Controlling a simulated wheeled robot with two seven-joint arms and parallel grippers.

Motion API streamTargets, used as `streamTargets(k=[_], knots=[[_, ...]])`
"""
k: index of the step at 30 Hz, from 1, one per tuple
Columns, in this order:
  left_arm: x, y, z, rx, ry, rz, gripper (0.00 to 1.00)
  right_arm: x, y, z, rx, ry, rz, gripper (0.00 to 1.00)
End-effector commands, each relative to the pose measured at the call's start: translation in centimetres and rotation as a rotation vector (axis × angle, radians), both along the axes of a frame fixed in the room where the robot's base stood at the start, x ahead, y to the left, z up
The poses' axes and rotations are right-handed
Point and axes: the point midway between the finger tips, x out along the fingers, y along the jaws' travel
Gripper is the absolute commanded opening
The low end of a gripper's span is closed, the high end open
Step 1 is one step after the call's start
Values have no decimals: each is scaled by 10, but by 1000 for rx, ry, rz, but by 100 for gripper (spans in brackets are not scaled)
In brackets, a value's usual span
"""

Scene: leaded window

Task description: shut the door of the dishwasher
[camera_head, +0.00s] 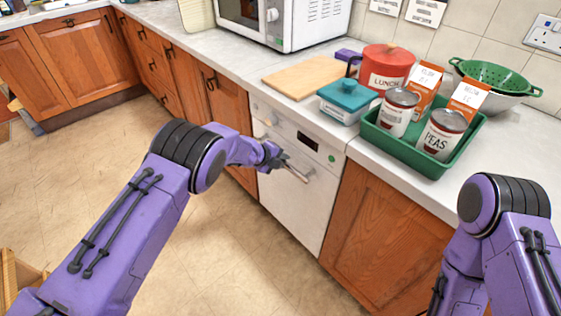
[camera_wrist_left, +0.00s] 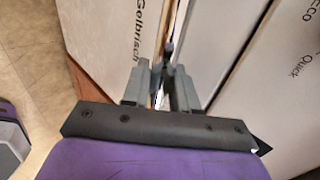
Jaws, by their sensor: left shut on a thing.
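The white dishwasher (camera_head: 297,205) stands between wooden cabinets under the counter. In the head view its door looks upright and about level with the cabinet fronts; I cannot tell whether a small gap is left. A metal handle (camera_head: 300,176) sits at the upper part of the door. My left gripper (camera_head: 282,163) is at this handle and shut on it. In the left wrist view its two grey fingers (camera_wrist_left: 161,88) are close together, with white printed panels on both sides; the fingers hide most of the grip. My right gripper is out of view; only its arm shows.
On the counter above are a cutting board (camera_head: 305,77), a teal box (camera_head: 347,103), a red lunch tin (camera_head: 388,62) and a green tray (camera_head: 405,152) with cans and cartons. A microwave (camera_head: 290,22) stands behind. The floor (camera_head: 95,145) in front is mostly clear.

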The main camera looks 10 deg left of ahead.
Motion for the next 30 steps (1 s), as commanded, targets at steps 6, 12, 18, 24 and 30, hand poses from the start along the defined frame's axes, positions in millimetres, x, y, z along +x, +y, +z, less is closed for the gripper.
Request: streamTargets(k=[6,12,18,24,30], knots=[[5,-6,7,-10,-15,-4,47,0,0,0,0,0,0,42],[3,-4,8,-8,-14,-3,47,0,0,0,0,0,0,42],[-15,12,28,-8,-14,3,47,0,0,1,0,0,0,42],[-45,37,60,-7,-16,8,47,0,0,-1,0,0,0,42],[-61,48,78,-7,-18,4,47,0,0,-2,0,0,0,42]])
